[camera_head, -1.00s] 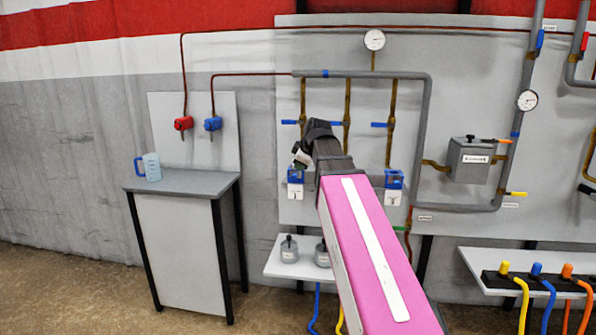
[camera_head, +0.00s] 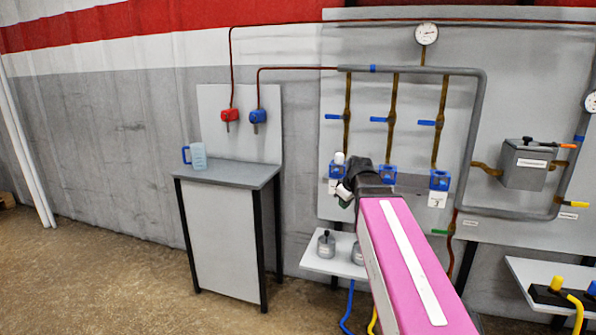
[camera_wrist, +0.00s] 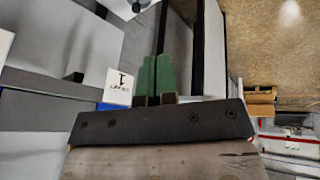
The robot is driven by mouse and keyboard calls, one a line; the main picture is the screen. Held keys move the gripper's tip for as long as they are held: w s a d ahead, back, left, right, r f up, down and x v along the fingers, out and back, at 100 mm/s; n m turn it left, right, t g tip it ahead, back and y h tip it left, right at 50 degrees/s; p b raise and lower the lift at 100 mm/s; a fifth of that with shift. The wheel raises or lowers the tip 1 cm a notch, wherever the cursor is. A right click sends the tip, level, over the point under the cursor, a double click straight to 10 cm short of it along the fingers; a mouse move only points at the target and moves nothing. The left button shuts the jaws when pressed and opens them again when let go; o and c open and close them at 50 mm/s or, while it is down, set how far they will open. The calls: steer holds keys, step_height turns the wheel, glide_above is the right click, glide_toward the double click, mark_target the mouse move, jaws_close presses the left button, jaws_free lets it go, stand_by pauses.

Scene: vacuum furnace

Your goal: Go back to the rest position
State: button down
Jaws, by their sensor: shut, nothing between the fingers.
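My gripper (camera_head: 346,194) is at the end of my pink arm, in front of the wall panel's lower left part. It is small and partly hidden by the black wrist in the head view. In the wrist view, the green fingers of my gripper (camera_wrist: 157,75) are together, with nothing held between them. A white card with a black mark (camera_wrist: 119,86) shows just left of the fingers there. I cannot tell from the pictures how far the fingers are from the panel.
A low shelf (camera_head: 318,262) with dark-topped bottles (camera_head: 326,243) is below my gripper. A grey box (camera_head: 525,164) and pipes are on the panel. Floor at the left is clear.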

steer(key=s+f+m+g, duration=0.1)
steer(key=s+f+m, duration=0.2)
steer(key=f, duration=0.6)
steer(key=s+d+f+m+g+h, duration=0.1)
steer(key=s+f+m+g, duration=0.1)
steer(key=s+f, duration=0.5)
steer(key=s+f+m+g, duration=0.1)
steer(key=s+f+m, duration=0.2)
steer(key=f, duration=0.8)
steer(key=s, duration=0.2)
steer(key=shift+s+d+m+g+h, duration=0.25)
steer(key=shift+s+m+g+h, duration=0.05)
steer(key=shift+s+m+h, duration=0.1)
